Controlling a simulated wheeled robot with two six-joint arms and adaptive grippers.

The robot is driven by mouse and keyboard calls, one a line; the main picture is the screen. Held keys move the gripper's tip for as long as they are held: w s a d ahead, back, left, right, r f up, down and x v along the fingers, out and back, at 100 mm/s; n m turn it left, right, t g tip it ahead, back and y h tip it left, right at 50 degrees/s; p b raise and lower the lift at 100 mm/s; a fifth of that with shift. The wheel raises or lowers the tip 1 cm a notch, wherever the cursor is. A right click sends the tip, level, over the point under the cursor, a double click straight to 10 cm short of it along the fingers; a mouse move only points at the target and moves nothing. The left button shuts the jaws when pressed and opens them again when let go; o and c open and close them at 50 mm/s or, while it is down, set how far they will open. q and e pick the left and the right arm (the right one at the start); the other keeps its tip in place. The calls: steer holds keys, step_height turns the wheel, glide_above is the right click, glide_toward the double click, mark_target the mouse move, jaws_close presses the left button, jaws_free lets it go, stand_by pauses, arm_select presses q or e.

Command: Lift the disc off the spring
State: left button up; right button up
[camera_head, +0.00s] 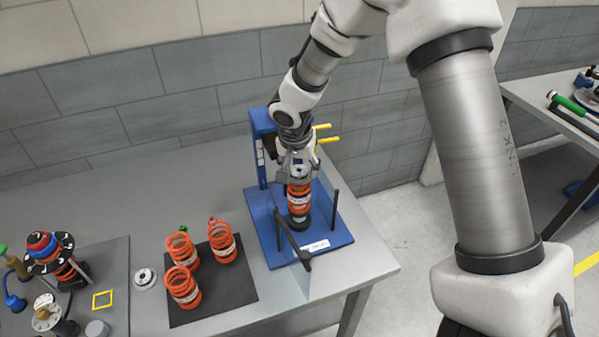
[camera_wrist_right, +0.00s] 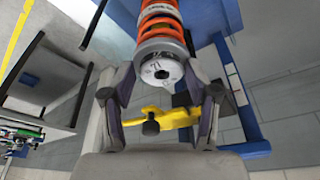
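The orange spring (camera_head: 299,197) stands upright on the blue fixture (camera_head: 262,226), with a black part under it. The silver-grey disc (camera_head: 299,171) sits on top of the spring. In the right wrist view the disc (camera_wrist_right: 160,69) shows its face and a dark centre hole, with the spring (camera_wrist_right: 160,20) beyond it. My right gripper (camera_head: 299,178) is at the disc from above. In the wrist view its two fingers (camera_wrist_right: 160,70) lie on either side of the disc, their tips close to its rim; whether they press on it I cannot tell. My left gripper is not in view.
The fixture has a blue column (camera_head: 262,130), yellow handles (camera_head: 326,139) and black bars (camera_head: 292,240) near the spring. Several orange springs (camera_head: 222,242) stand on a black mat (camera_head: 240,284). A small disc (camera_head: 145,278) and other assemblies (camera_head: 50,255) lie at the left.

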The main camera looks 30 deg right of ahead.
mark_target(300, 167)
steer(key=c, duration=0.6)
steer(key=shift+s, duration=0.1)
steer(key=shift+w+r+b, duration=0.25)
steer(key=shift+r+b, duration=0.1)
steer(key=shift+r, duration=0.05)
step_height(300, 167, up, 2)
steer(key=shift+w+r+b, duration=0.1)
steer(key=shift+b, duration=0.35)
steer(key=s+a+b, duration=0.1)
steer(key=s+a, duration=0.1)
steer(key=s, duration=0.3)
steer(key=s+a+r+b, duration=0.1)
steer(key=s+a, duration=0.1)
steer(key=s, duration=0.2)
steer(key=s+a+r, duration=0.1)
steer(key=s+a, duration=0.2)
steer(key=s, duration=0.2)
steer(key=shift+s+b, duration=0.35)
steer(key=shift+b, duration=0.05)
